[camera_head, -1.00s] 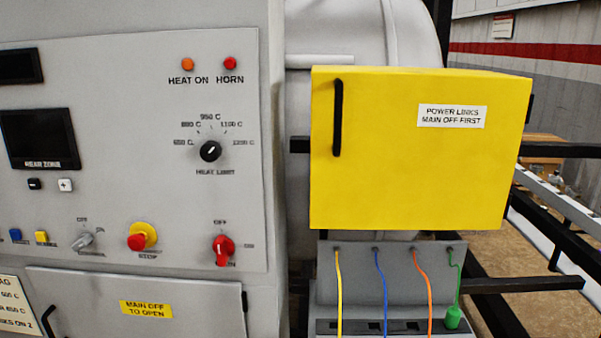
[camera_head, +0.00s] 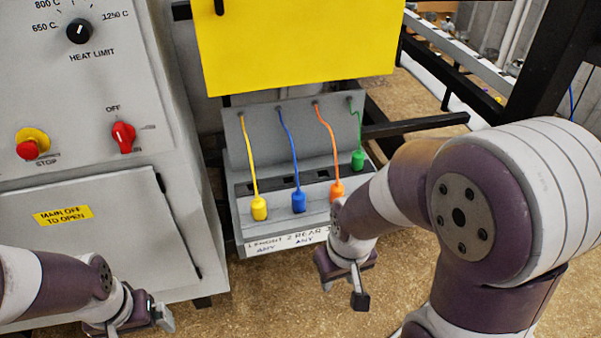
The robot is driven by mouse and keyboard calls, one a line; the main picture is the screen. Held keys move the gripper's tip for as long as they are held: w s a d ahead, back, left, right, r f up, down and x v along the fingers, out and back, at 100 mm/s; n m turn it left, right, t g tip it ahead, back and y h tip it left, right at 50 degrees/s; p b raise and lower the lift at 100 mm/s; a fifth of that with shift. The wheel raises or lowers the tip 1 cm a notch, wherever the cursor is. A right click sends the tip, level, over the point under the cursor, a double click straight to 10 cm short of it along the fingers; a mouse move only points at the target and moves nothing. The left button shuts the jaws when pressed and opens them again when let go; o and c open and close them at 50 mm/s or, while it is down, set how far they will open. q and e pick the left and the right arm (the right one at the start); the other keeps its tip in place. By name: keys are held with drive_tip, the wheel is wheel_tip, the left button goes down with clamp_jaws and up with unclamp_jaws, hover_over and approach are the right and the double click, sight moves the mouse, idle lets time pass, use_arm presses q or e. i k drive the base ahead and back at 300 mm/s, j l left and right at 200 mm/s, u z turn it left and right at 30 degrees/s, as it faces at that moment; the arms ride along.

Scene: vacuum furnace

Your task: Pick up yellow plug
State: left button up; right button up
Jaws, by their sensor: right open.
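The yellow plug (camera_head: 259,208) hangs on a yellow cord at the left end of the sloped grey plug panel (camera_head: 300,135). It rests on the panel's lower ledge, left of the blue plug (camera_head: 299,201). My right gripper (camera_head: 343,285) is open and empty, below and to the right of the plugs, in front of the ledge and apart from the yellow plug. My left gripper (camera_head: 150,318) is at the bottom left, in front of the cabinet; its jaws are too unclear to read.
An orange plug (camera_head: 337,190) and a green plug (camera_head: 358,159) hang further right; my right arm passes close to the orange one. A yellow box (camera_head: 300,45) overhangs the panel. The grey furnace cabinet (camera_head: 110,220) stands left. Dark slots line the ledge.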

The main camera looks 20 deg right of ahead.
sight(258, 209)
drive_tip(key=i+j+z, duration=0.4)
drive_tip(key=z, duration=1.3)
